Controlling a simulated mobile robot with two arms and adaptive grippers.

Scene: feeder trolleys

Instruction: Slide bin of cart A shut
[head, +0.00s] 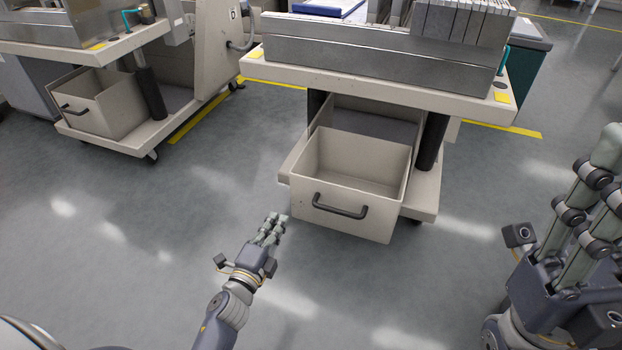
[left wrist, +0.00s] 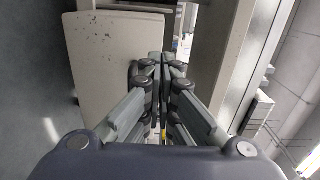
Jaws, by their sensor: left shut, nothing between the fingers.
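The nearer cart (head: 370,79) has a beige bin (head: 338,207) slid well out at its front, with a dark handle on its front panel. The bin is open-topped and looks empty. No letter shows on this cart, so I cannot confirm that it is cart A. My left gripper (head: 276,220) is shut and empty, just left of the bin's front left corner. In the left wrist view, its fingertips (left wrist: 158,59) are together beside a beige panel (left wrist: 113,50). My right gripper (head: 612,165) is at the right edge, away from the bin; its finger opening is unclear.
Another cart (head: 120,45) stands at the left, with a letter plate that looks like D and its own partly open bin (head: 112,103). Metal feeder blocks (head: 375,60) sit on the nearer cart. Yellow lines mark the grey floor, which is clear in front of the carts.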

